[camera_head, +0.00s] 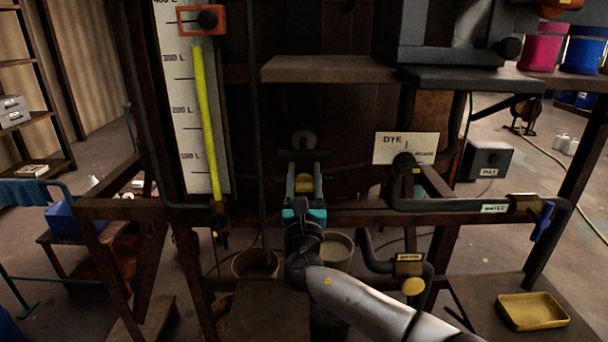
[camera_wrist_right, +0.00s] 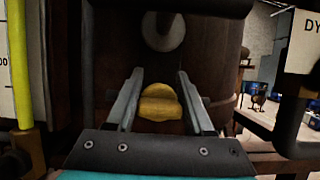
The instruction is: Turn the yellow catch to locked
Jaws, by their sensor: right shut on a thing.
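The yellow catch (camera_head: 304,184) is on the dark front of the vat, near the middle of the head view. In the right wrist view the catch (camera_wrist_right: 160,104) shows as a round yellow knob with a thick bar lying roughly level across it. My right gripper (camera_head: 304,170) reaches in from below and is shut on the catch, one finger on each side. No lock markings can be read, and the finger tips partly cover its surroundings. My left gripper is not in view.
A round grey boss (camera_wrist_right: 163,31) sits just above the catch. A level gauge (camera_head: 205,120) with a yellow column stands left. A shelf (camera_head: 330,69) overhangs at upper right. A DYE sign (camera_head: 405,147) and a dark water pipe (camera_head: 450,205) lie right. A yellow tray (camera_head: 532,311) is lower right.

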